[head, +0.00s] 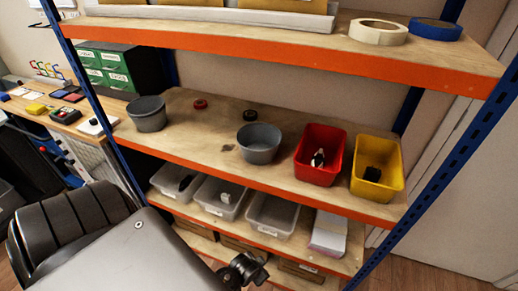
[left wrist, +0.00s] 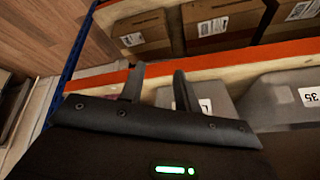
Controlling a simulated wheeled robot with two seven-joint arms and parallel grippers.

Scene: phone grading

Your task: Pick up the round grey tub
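A round grey tub (head: 259,146) with an open top stands upright on the middle wooden shelf, near its centre. A second round grey tub (head: 147,117) stands at that shelf's left end, by the blue post; its top looks covered or filled, I cannot tell which. My left gripper (head: 243,270) is low in the head view, in front of the lower shelves and well below both tubs. In the left wrist view its two fingers (left wrist: 159,69) are apart with nothing between them. Neither tub shows in the left wrist view. My right gripper is not in view.
A red bin (head: 307,173) and a yellow bin (head: 362,189), each with items inside, stand right of the centre tub. Small red and dark rings lie behind it. The orange-edged upper shelf (head: 290,50) overhangs. Pale bins (head: 216,208) fill the shelf below.

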